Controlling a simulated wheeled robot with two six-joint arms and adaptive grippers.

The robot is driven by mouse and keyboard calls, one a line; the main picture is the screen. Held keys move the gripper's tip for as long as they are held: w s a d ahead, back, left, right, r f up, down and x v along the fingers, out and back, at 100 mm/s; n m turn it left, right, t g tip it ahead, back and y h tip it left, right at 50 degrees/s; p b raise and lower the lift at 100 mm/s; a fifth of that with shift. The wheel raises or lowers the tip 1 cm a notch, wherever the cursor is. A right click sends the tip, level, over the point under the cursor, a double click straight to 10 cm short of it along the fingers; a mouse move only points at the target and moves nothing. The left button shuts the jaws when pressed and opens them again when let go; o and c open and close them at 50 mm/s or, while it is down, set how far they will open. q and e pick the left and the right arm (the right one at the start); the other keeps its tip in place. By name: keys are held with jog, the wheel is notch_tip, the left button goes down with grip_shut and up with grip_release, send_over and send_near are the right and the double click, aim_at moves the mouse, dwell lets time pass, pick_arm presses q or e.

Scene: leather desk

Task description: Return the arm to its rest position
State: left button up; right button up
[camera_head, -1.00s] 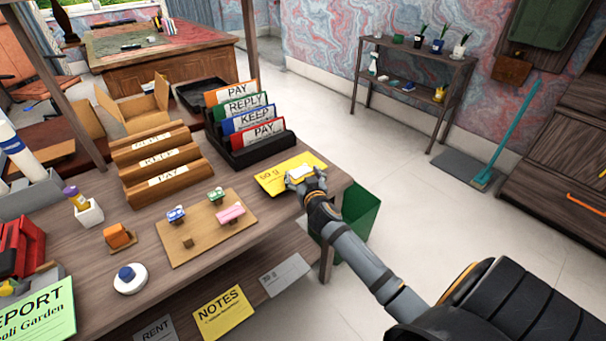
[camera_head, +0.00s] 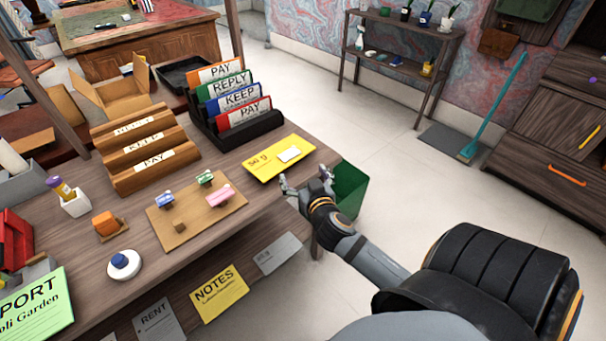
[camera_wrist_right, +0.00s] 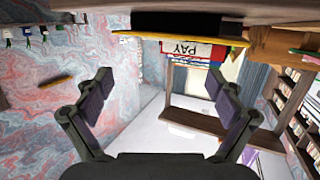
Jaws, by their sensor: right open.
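My right gripper (camera_head: 306,187) is open and empty at the desk's right front edge, just in front of the yellow card. In the right wrist view its two fingers (camera_wrist_right: 160,95) stand wide apart with nothing between them. My right arm reaches in from the lower right. My left gripper is not in view.
A green bin (camera_head: 350,188) stands beside the desk just right of the gripper. A file rack (camera_head: 240,135) and a wooden board (camera_head: 195,212) with small stamps are on the desk. A shelf (camera_head: 400,65) stands against the wall.

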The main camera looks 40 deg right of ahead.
dwell(0.4)
